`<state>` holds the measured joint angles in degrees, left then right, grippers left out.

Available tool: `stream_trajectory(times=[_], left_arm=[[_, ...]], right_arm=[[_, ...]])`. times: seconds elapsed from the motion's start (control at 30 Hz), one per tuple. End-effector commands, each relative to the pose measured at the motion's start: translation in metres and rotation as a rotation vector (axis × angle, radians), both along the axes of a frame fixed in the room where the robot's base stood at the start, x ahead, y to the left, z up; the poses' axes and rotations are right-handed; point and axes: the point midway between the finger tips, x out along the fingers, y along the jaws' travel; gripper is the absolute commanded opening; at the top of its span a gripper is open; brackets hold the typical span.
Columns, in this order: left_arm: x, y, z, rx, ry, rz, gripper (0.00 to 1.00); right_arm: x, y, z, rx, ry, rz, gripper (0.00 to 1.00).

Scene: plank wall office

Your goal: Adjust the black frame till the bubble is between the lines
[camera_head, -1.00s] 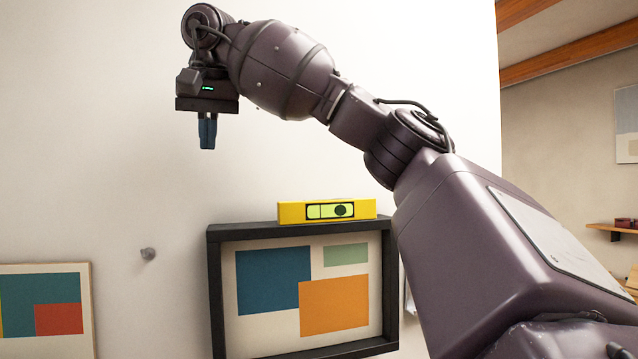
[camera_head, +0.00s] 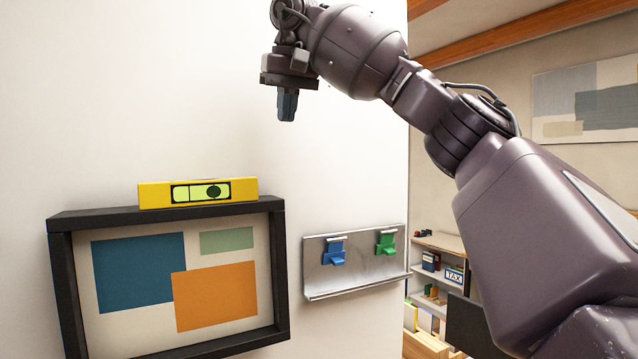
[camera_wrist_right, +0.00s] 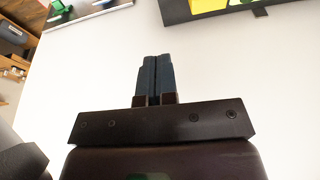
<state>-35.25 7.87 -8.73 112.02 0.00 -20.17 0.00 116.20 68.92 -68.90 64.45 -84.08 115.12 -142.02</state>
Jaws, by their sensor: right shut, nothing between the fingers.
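The black frame (camera_head: 66,300) hangs on the white wall at lower left in the head view, around a picture with blue, orange and green blocks. Its top edge rises toward the right in the picture. A yellow level (camera_head: 155,196) lies on that edge. Its dark bubble (camera_head: 213,191) sits right of the middle of the green window; the fine lines are hard to make out. My right gripper (camera_head: 287,106) is shut and empty, above and right of the frame, apart from it. Its fingers also show in the wrist view (camera_wrist_right: 154,78). My left gripper is out of view.
A metal wall rack (camera_head: 365,275) with a blue hook (camera_head: 334,252) and a green hook (camera_head: 386,242) is right of the frame. The wall ends beyond it, with shelves (camera_head: 438,265) behind. The wall between gripper and frame is bare.

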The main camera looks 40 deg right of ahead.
Motion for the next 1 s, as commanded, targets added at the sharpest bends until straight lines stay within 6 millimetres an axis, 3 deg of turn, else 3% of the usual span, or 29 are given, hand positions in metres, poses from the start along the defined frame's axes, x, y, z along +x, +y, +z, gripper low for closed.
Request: stream_trajectory(times=[0.17,0.47,0.67,1.0], left_arm=[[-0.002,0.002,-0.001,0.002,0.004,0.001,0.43],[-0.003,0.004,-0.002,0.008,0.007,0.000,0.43],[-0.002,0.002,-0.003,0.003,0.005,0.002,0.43],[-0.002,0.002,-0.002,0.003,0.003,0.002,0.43]], right_arm=[[0.001,0.001,-0.004,-0.014,0.006,0.038,0.00],[0.009,-0.001,-0.030,-0.013,0.007,0.038,0.00],[0.015,-0.003,-0.053,-0.011,0.007,0.036,0.00],[0.027,-0.008,-0.109,-0.013,0.006,0.034,0.00]])
